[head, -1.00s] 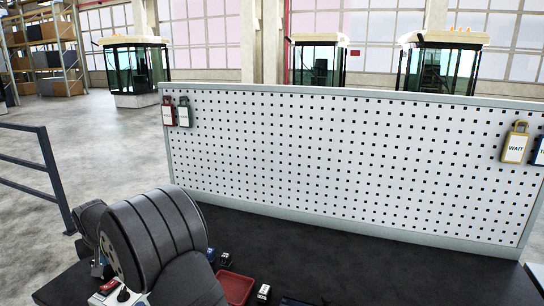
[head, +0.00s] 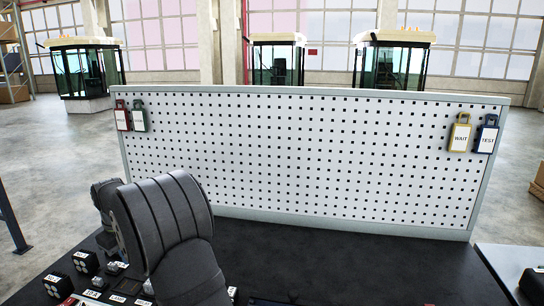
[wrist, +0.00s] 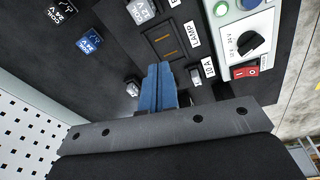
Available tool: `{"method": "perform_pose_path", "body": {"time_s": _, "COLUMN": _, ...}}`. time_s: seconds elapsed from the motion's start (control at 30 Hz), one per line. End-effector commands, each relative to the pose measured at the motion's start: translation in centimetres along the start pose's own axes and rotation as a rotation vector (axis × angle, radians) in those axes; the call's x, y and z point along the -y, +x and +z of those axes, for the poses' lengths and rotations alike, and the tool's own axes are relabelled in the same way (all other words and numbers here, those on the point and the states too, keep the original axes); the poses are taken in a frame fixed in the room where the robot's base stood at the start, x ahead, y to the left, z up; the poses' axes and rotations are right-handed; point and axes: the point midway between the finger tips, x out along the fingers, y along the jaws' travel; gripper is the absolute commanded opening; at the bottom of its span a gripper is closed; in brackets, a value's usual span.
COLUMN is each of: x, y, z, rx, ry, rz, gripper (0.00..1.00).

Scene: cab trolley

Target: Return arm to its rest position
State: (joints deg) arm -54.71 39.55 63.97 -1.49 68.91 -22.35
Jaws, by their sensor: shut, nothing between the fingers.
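My gripper (wrist: 160,88) shows in the wrist view with its blue fingers pressed together and nothing between them. It points over a dark bench top with small labelled parts, including a black plate marked LAMP (wrist: 165,42) and a grey part marked 10A (wrist: 202,72). I cannot tell whether the fingertips touch anything. In the head view my dark grey arm is folded at the lower left, and it hides part of the bench. The gripper itself does not show there.
A white pegboard (head: 290,150) stands along the bench's back edge. Red and green tags hang at its left, a yellow WAIT tag (head: 460,134) and a blue TEST tag (head: 487,135) at its right. A rotary-switch box (wrist: 250,38) lies near the gripper. The bench's middle (head: 330,260) is clear.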

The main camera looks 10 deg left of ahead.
Motion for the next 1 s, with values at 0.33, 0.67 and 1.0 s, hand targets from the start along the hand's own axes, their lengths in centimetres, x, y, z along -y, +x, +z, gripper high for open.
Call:
{"method": "perform_pose_path", "body": {"time_s": 0.33, "x": -3.6, "y": -0.6, "z": 4.5, "rx": 0.088, "ry": -0.107, "rz": -0.062, "gripper": 0.00}}
{"method": "perform_pose_path", "body": {"time_s": 0.67, "x": -4.2, "y": -0.7, "z": 5.6, "rx": 0.108, "ry": -0.138, "rz": -0.082, "gripper": 0.00}}
{"method": "perform_pose_path", "body": {"time_s": 1.0, "x": -1.5, "y": -2.2, "z": 4.3, "rx": 0.105, "ry": -0.155, "rz": -0.082, "gripper": 0.37}}
